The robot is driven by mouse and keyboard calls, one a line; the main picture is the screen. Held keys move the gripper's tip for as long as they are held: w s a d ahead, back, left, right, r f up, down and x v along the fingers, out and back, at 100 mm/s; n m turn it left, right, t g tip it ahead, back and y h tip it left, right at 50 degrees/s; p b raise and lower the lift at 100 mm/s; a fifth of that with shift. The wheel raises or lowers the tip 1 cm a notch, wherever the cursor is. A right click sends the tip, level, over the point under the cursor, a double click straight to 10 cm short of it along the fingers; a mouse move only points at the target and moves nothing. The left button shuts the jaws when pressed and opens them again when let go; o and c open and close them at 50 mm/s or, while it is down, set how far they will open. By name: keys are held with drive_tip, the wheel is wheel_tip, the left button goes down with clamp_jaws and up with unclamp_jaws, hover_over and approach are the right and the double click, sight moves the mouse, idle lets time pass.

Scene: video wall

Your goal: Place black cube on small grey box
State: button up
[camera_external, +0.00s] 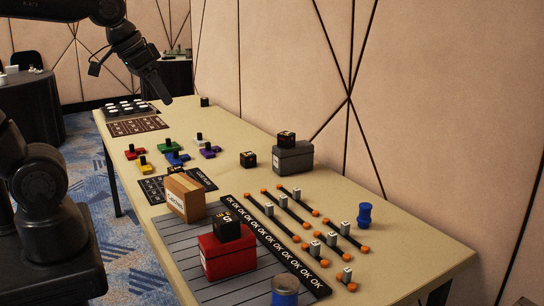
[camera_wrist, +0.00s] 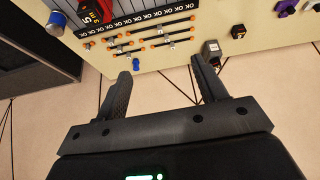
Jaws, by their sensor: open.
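The small grey box (camera_external: 292,159) stands near the wall side of the table, with a black cube (camera_external: 287,139) on top of it. Another black cube (camera_external: 248,159) sits on the table just left of the grey box. In the wrist view, the grey box (camera_wrist: 207,58) and the table-top black cube (camera_wrist: 238,31) show beyond the right finger. My gripper (camera_external: 160,93) is raised above the far part of the table, apart from both. In the wrist view, my gripper (camera_wrist: 164,68) is open and nothing is between its fingers.
A red box (camera_external: 226,257) carries a black cube (camera_external: 228,227) beside a cardboard box (camera_external: 185,199). Orange-ended rods (camera_external: 280,217) with small grey blocks and a blue spool (camera_external: 364,215) lie nearer. Colored pieces (camera_external: 172,157) are mid-table. A further black cube (camera_external: 205,101) is at the far end.

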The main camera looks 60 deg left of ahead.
drive_tip(key=s, duration=0.1)
drive_tip(key=s+f, duration=0.1)
drive_tip(key=s, duration=0.1)
drive_tip(key=s+f, duration=0.1)
drive_tip(key=shift+s+d+f, duration=0.15)
drive_tip(key=shift+d, duration=0.25)
